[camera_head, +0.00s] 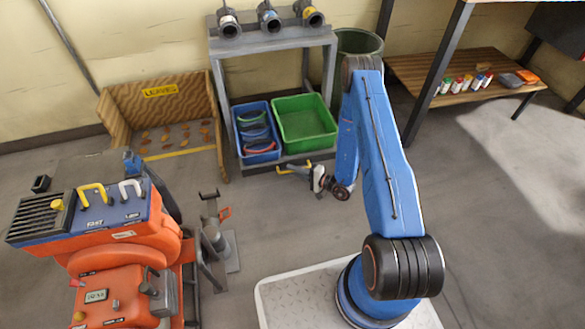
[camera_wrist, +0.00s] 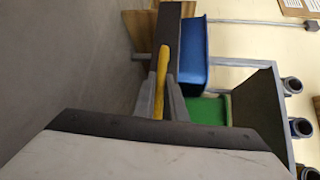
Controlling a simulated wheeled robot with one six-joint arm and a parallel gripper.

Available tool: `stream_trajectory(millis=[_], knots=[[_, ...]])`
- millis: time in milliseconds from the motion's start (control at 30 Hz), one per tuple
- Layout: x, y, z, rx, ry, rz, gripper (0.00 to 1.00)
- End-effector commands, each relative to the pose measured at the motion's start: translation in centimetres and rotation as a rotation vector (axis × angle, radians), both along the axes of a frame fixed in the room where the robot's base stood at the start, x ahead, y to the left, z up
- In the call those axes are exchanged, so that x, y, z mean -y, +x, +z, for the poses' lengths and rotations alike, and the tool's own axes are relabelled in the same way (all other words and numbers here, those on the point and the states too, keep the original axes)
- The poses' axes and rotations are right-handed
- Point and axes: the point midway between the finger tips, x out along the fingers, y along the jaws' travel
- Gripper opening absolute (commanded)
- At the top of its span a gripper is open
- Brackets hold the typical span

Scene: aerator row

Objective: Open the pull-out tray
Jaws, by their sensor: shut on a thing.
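The pull-out tray (camera_head: 268,166) is a grey low tray at the bottom of a grey metal rack (camera_head: 262,46). It carries a blue bin (camera_head: 258,155) and a green bin (camera_head: 303,117). A yellow bar handle (camera_head: 281,170) is on its front. My gripper (camera_head: 292,170) is shut on this handle, reaching in from the right. In the wrist view, the yellow handle (camera_wrist: 161,60) stands between my two grey fingers (camera_wrist: 160,92), with the dark tray front (camera_wrist: 172,30) just beyond. How far out the tray stands is hard to tell.
A wooden leaves box (camera_head: 160,110) stands left of the rack. An orange and blue machine (camera_head: 120,250) is at the front left, beside a grey stand (camera_head: 222,245). A dark green bin (camera_head: 360,42) is behind my arm. The floor before the tray is clear.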

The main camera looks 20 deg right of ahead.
Motion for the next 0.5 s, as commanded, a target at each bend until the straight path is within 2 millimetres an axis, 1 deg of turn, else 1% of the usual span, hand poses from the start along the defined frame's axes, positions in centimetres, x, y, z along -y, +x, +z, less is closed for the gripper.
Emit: stream_trajectory(millis=[267,300,367,400,500], knots=[[0.11,0.01,-0.07,-0.001,-0.001,-0.003,0.0],[0.11,0.01,-0.06,-0.001,-0.001,-0.003,0.13],[0.1,0.02,-0.06,-0.001,-0.001,-0.003,0.28],[0.08,0.02,-0.05,-0.001,-0.001,-0.002,0.29],[0.07,0.02,-0.04,-0.001,-0.001,-0.002,0.29]])
